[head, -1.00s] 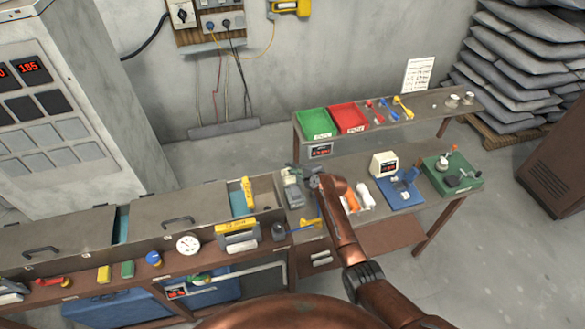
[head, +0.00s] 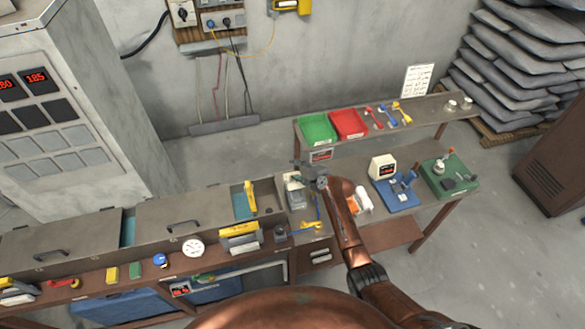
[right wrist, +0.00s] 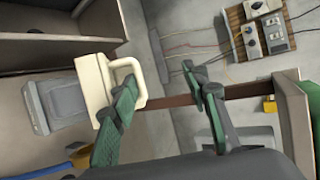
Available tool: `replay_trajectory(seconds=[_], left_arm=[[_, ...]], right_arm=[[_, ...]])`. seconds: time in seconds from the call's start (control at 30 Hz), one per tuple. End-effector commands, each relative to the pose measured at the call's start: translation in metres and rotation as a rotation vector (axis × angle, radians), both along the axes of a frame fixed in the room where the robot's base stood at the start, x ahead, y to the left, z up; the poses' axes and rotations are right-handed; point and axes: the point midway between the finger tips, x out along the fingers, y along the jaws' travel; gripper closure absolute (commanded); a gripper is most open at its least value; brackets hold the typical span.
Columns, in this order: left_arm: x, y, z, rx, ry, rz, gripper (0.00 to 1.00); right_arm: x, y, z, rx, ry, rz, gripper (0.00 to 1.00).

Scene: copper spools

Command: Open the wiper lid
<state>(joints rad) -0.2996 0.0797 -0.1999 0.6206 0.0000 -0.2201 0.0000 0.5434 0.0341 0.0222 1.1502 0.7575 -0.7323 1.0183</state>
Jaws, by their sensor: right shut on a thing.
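In the right wrist view a cream block with a loop handle (right wrist: 98,92), which looks like the wiper lid, stands beside a grey box (right wrist: 58,108). My right gripper (right wrist: 158,80) has one green-padded finger across the cream block at its handle; the other finger shows to the right. The gripper is shut on this piece, though the exact contact is hard to see. In the head view my right gripper (head: 315,182) is over the bench just right of the grey box (head: 295,197), partly covering it. The lid is too small there to judge its angle. My left gripper is not in view.
Left of the box are an open bin with a yellow-handled tool (head: 250,196), a dial gauge (head: 193,247) and a yellow-topped device (head: 239,238). To the right are a blue fixture (head: 398,193) and a green base (head: 449,184). Green (head: 317,131) and red trays stand behind.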

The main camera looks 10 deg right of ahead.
Motion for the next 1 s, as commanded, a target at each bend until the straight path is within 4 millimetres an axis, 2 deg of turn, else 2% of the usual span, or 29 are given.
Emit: replay_trajectory(seconds=[0.03, 0.17, 0.2, 0.23, 0.6, 1.0], left_arm=[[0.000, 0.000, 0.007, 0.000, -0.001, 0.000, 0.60], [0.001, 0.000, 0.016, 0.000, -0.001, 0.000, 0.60], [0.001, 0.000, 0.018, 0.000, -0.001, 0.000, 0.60], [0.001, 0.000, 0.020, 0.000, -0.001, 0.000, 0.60], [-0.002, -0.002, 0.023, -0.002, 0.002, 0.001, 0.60], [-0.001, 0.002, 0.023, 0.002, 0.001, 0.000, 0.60]], right_arm=[[0.014, -0.017, 0.032, -0.007, -0.053, -0.026, 0.76], [0.012, -0.019, 0.039, -0.007, -0.052, -0.026, 0.74], [0.011, -0.020, 0.041, -0.007, -0.052, -0.025, 0.76], [0.010, -0.020, 0.043, -0.007, -0.052, -0.024, 0.86], [0.004, -0.013, 0.039, -0.003, -0.038, -0.009, 0.86], [-0.003, -0.020, 0.040, -0.002, -0.036, -0.014, 0.86]])
